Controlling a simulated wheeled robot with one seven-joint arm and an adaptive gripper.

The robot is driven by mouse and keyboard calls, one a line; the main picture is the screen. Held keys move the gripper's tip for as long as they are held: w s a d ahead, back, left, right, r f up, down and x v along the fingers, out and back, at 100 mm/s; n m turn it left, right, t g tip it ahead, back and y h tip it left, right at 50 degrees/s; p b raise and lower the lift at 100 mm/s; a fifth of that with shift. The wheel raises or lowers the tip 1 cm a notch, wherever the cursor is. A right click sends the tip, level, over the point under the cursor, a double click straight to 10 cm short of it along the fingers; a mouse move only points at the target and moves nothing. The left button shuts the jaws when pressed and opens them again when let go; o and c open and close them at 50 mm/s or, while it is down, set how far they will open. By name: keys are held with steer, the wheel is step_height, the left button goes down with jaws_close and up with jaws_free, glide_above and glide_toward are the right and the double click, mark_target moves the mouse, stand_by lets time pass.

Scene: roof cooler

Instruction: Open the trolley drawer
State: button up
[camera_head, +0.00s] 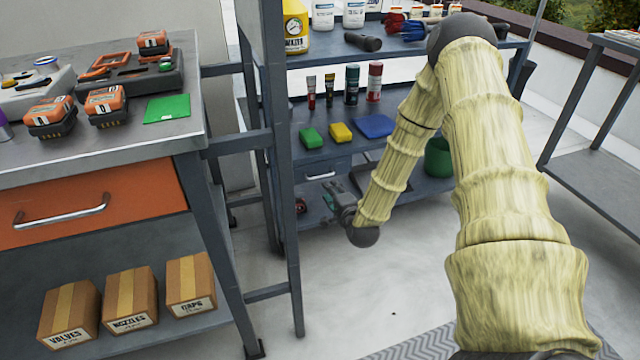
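A wide orange drawer (140,195) with a silver bar handle (62,211) sits under the left metal worktop and looks shut.
The left worktop (215,95) holds batteries and a green card. Boxes (132,299) stand on its lower shelf. The rack's middle shelf (298,172) holds sponges and cans. A grey upright post (283,200) stands left of my gripper. Clear floor (330,290) lies in front.

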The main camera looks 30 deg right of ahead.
steer(key=b+x, duration=0.3)
steer(key=x, duration=0.7)
steer(key=shift+d, duration=0.2)
steer(key=shift+w, duration=0.15)
jaws_close()
